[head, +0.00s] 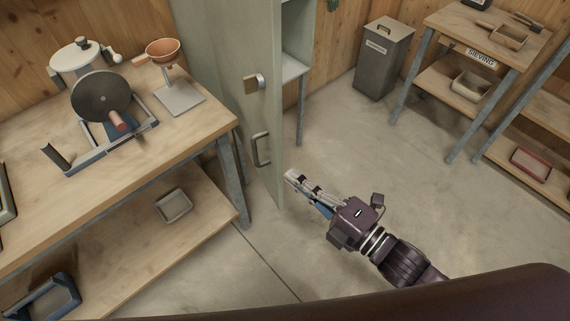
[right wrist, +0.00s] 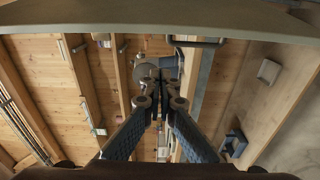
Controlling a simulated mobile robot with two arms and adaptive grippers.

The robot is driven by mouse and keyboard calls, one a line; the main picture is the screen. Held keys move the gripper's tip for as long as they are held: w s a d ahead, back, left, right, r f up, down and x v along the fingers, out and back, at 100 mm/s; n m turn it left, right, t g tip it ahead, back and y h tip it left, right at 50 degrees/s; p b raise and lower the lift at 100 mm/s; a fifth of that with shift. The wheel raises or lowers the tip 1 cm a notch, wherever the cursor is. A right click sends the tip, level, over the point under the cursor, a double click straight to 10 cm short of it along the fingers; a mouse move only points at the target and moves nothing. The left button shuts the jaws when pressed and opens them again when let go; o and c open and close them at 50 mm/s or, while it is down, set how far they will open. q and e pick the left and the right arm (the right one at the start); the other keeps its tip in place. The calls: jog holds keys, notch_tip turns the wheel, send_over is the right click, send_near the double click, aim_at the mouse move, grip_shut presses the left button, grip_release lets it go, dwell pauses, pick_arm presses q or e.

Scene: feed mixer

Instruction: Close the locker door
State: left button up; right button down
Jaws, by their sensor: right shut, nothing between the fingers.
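The locker door (head: 262,185) is a tall grey-green panel standing open in the head view, swung out towards me. It carries a metal bar handle (head: 262,149) low down and a small latch with a tan plate (head: 254,84) above. To its right, part of the open locker's inside shows with a shelf (head: 293,68). My right gripper (head: 289,175) is shut and empty, its fingertips just right of the door's free edge; I cannot tell whether they touch it. Its closed fingers also show in the right wrist view (right wrist: 163,88). My left gripper is not in view.
A wooden workbench (head: 190,130) with a mill and scale stands left of the door. A grey bin (head: 382,60) and a wooden table marked SIEVING (head: 450,22) stand at the back right. The floor (head: 400,175) between is clear.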

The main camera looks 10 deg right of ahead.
aim_at(278, 145)
jog(key=w+a+p, duration=0.1)
jog(key=w, duration=0.2)
jog(key=w+a+p, duration=0.1)
jog(key=w+p, duration=0.1)
jog(key=w, duration=0.1)
jog(key=w+a+r+p, duration=0.1)
jog(key=w, duration=0.2)
jog(key=shift+p, duration=0.35)
jog(key=shift+f, duration=0.1)
jog(key=shift+a, duration=0.1)
